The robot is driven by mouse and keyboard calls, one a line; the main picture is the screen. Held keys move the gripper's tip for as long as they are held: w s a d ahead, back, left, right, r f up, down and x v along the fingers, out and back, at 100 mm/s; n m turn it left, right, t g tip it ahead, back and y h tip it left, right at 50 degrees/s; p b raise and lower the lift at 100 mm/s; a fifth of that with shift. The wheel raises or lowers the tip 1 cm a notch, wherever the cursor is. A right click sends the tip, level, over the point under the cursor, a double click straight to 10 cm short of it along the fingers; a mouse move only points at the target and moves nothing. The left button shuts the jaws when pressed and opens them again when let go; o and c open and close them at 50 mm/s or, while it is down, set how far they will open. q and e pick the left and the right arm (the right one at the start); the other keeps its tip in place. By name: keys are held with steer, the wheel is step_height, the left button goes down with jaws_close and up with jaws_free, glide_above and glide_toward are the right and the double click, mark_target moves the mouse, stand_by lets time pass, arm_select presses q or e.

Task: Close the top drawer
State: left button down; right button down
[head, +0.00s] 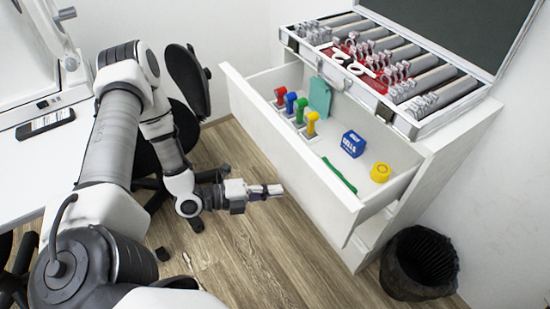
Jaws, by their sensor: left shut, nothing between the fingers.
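The white top drawer (287,149) of the cabinet is pulled out toward the left. Inside it are several coloured stamps (298,110), a teal flat piece (320,97), a blue box (353,143), a yellow round item (380,172) and a green strip (339,175). My left gripper (276,190) is shut and empty. In the picture it is just left of and below the drawer's front panel, and it looks apart from it. My right gripper is not in view.
A black bin (419,263) is at the cabinet's right. A dark chair (188,80) and a white desk (60,145) with a phone (45,123) are at left. Wooden floor lies open below the drawer.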

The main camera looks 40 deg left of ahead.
arm_select(q)
steer(key=s+a+f+n+t+y+b, duration=0.1)
steer(key=s+a+n+t+y+b, duration=0.2)
steer(key=a, duration=0.8)
steer(key=t+b, duration=0.1)
steer(key=b, duration=0.3)
glide_toward(284, 157)
steer(key=x, duration=0.6)
steer(key=shift+w+f, duration=0.2)
steer(key=shift+w+d+r, duration=0.1)
steer(key=shift+w+d, duration=0.05)
steer(key=shift+w, duration=0.25)
steer(key=shift+w, duration=0.1)
steer(key=shift+w+d+b, duration=0.25)
steer(key=shift+w+b, duration=0.15)
steer(key=shift+b, duration=0.15)
steer(key=b+x, duration=0.3)
steer(key=x, duration=0.6)
steer(key=b+x, duration=0.4)
steer(key=x, duration=0.6)
steer(key=shift+w+a+r+b, duration=0.1)
steer(key=shift+a+r+b, duration=0.1)
steer(key=shift+b, duration=0.1)
steer(key=shift+w+d, duration=0.2)
steer(key=shift+w, duration=0.35)
steer(key=shift+w+r, duration=0.1)
steer(key=shift+r, duration=0.1)
